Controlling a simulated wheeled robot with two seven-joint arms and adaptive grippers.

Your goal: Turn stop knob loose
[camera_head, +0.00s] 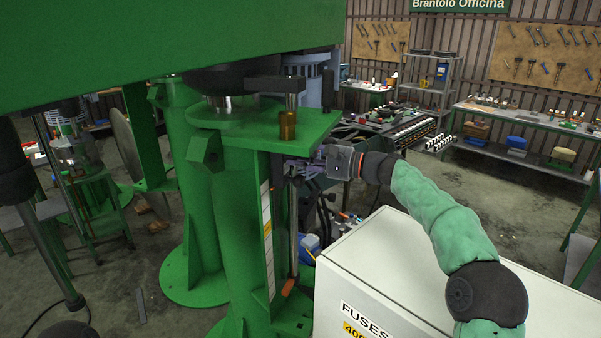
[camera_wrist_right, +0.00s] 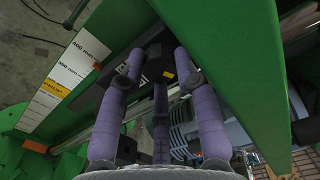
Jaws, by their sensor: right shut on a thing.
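My right gripper (camera_head: 292,169) reaches in from the right to the green machine column, just under its top plate. In the right wrist view its purple fingers (camera_wrist_right: 157,65) are closed around a black part, which appears to be the stop knob (camera_wrist_right: 156,48), beside the scale strip. The fingers hide much of the knob, and in the head view I cannot make it out. The white scale strip (camera_wrist_right: 70,72) with millimetre marks runs along the green column; it also shows in the head view (camera_head: 267,240). I do not see my left gripper.
A white fuse cabinet (camera_head: 375,265) stands under my right arm, close to the column. A brass cylinder (camera_head: 288,126) sits at the top plate's edge. Green machine body (camera_head: 150,45) hangs overhead. Workbenches (camera_head: 530,125) stand at the back right, with open floor before them.

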